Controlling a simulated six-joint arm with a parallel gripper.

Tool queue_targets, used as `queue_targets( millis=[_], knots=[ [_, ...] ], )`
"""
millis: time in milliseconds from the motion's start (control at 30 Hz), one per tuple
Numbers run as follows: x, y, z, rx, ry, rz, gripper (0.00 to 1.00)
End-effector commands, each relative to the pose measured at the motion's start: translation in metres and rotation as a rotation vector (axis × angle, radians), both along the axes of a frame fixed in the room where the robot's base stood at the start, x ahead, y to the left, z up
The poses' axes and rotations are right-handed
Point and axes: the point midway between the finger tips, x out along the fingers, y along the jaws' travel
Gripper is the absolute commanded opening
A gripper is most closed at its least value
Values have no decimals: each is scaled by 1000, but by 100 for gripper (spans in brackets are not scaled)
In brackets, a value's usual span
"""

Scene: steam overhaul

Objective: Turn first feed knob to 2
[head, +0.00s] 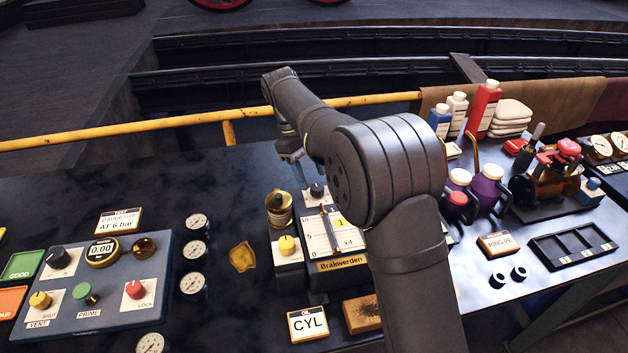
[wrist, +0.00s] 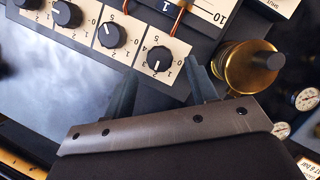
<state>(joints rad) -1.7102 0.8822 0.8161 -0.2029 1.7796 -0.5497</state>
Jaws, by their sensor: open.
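The feed knob nearest the brass cup is a black ribbed dial (wrist: 159,59) on a cream numbered plate. A pale mark on it appears to face the side of the 3, but the digits are small. My gripper (wrist: 162,68) is open, with one dark finger on each side of this knob in the wrist view. I cannot tell whether the fingers touch it or how far above it they are. In the head view my gripper (head: 292,165) is over the back of the Brakwerden unit (head: 340,264), beside a black knob (head: 317,190). My arm hides other knobs there.
More black knobs (wrist: 111,35) stand in a row beside it in the wrist view. The brass cup (wrist: 250,68) stands close to one finger. Purple oil cans (head: 484,190) are right of my arm. A control box (head: 100,280) is at the left.

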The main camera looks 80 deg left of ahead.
Motion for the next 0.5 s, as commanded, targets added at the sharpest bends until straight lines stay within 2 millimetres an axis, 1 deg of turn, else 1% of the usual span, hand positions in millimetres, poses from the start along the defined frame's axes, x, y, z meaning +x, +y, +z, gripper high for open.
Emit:
queue_targets(
  millis=[100,200,333,500],
  knots=[
    [-5,7,18,3,0,1,52],
    [-8,10,29,2,0,-1,52],
    [-10,13,38,0,0,0,52],
    [-11,14,42,0,0,0,52]
  ],
)
